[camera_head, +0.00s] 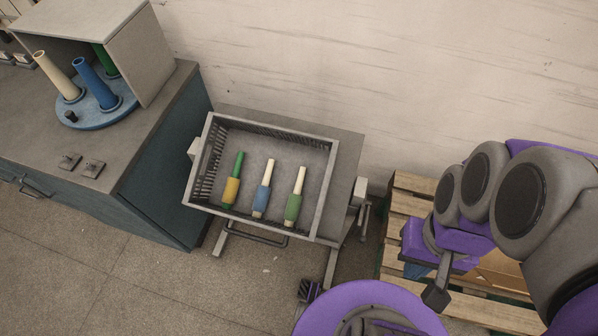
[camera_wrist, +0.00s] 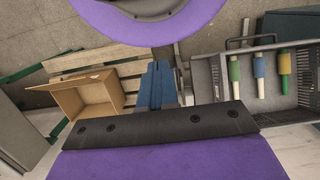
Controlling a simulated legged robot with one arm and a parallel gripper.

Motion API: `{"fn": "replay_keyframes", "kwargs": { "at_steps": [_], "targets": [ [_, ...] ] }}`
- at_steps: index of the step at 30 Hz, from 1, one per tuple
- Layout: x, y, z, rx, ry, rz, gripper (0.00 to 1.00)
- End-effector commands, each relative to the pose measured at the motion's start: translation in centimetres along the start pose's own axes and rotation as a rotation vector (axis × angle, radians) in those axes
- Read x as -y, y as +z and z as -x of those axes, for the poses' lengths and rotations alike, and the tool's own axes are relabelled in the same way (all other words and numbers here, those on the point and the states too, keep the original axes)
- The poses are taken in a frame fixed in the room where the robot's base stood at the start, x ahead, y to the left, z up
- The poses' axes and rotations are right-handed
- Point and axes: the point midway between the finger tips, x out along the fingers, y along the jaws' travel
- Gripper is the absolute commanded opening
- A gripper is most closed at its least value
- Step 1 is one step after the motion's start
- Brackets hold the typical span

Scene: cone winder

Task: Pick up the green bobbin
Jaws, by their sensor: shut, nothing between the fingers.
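In the head view, a bobbin with green winding on a cream tube (camera_head: 293,207) lies in a grey slatted crate (camera_head: 328,192), the rightmost of three. Beside it lie a bobbin with blue winding (camera_head: 262,200) and one with yellow winding on a green tube (camera_head: 231,191). The green bobbin also shows at the right of the wrist view (camera_wrist: 284,63). My gripper (camera_wrist: 160,68) is shut and empty, its blue fingers together. It is outside the crate, to its right in the head view and well apart from the bobbins.
The crate stands on a small grey table (camera_head: 345,165). A wooden pallet (camera_head: 408,200) with an open cardboard box (camera_wrist: 88,97) is at its right in the head view. A cabinet (camera_head: 165,150) at left bears a blue disc with several cones (camera_head: 102,110). Floor in front is mostly clear.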

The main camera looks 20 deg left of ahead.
Motion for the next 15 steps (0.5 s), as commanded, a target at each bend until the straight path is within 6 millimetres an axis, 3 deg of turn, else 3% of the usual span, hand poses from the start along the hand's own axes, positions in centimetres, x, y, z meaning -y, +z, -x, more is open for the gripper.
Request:
{"fn": "replay_keyframes", "kwargs": {
  "at_steps": [3, 8, 11, 15],
  "targets": [
    [0.0, 0.0, 0.0, 0.0, 0.0, 0.0, 0.02],
    [0.2, -0.8, 0.2, 0.001, -0.002, -0.008, 0.17],
    [0.6, -2.4, 0.5, -0.003, -0.003, -0.027, 0.27],
    [1.6, -6.1, 1.1, -0.02, -0.005, -0.06, 0.4]
  ]
}}
